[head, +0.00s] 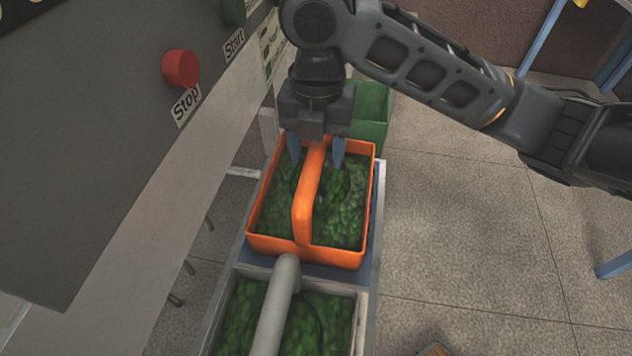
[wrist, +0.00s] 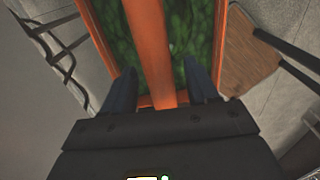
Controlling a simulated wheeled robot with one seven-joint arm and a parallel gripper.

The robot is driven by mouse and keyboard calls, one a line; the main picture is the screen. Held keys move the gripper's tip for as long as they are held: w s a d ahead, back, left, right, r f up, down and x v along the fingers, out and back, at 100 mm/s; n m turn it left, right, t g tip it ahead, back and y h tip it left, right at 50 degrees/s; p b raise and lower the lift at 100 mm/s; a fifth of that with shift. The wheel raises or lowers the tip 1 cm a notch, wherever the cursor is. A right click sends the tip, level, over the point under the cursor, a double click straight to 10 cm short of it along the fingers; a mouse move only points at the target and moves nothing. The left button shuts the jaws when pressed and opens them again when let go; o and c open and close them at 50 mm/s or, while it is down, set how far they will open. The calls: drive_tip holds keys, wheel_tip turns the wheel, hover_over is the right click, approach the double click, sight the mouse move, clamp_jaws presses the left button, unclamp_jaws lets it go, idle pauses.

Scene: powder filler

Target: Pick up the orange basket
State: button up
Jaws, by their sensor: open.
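The orange basket (head: 368,205) stands on a narrow bench in the middle of the head view, filled with green leafy stuff. Its orange handle (head: 303,213) arches over the middle. My gripper (head: 316,160) points down over the far part of the basket, with its two blue fingers apart, one on each side of the handle. In the wrist view the handle (wrist: 152,45) runs between the fingers (wrist: 163,92), with a gap on both sides. I cannot tell how far the fingertips are below the handle's top.
A grey basket (head: 357,293) with green contents and a grey handle (head: 273,310) stands just in front. A green crate (head: 370,115) is behind. A grey machine panel with a red Stop button (head: 180,68) is at the left. The floor (head: 460,215) at right is mostly clear.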

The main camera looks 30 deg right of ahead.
drive_tip(key=shift+f, duration=0.95)
clamp_jaws()
drive_tip(key=shift+r, duration=0.1)
idle(0.6)
